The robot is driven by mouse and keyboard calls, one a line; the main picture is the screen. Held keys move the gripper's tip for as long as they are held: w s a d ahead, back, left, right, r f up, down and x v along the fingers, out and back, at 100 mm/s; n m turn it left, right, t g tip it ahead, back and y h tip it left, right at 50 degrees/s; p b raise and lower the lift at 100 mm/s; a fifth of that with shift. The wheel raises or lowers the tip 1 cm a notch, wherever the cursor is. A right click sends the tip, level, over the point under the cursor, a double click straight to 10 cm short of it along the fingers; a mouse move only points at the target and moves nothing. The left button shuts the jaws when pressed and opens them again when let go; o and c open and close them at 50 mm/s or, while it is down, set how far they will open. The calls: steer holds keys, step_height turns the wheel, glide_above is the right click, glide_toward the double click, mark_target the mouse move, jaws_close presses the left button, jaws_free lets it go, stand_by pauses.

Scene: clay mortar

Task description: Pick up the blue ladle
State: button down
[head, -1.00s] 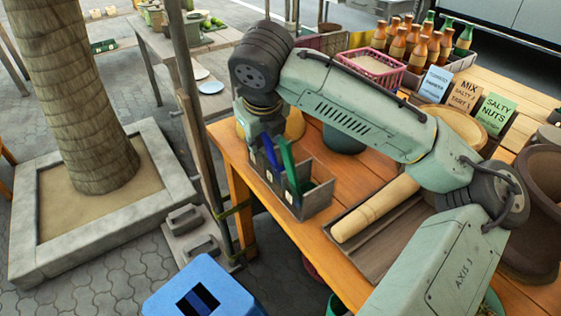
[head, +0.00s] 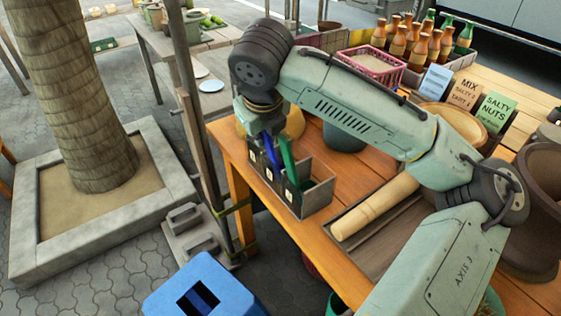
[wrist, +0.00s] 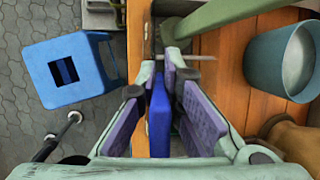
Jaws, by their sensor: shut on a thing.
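The blue ladle (head: 272,152) stands with its handle up in the grey compartment box (head: 316,201) at the table's left edge. Its lower end is hidden inside the box. My gripper (head: 264,124) is above the box, around the handle's upper part. In the wrist view the blue handle (wrist: 159,115) lies between the purple pads of my gripper (wrist: 162,78), which is shut on it. A green ladle (head: 288,160) stands close to the right in the same box; its green handle (wrist: 225,18) also shows in the wrist view.
A wooden rolling pin (head: 375,208) lies in a tray to the right. A dark green pot (head: 343,138) stands behind the box. A wooden post (head: 198,140) rises just left of the table. A blue stool (head: 205,287) stands on the paving in front.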

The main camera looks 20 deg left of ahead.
stand_by(0.3)
step_height(320, 180, up, 18)
steer(key=shift+b, duration=0.4)
steer(key=c, duration=2.3)
jaws_free()
jaws_close()
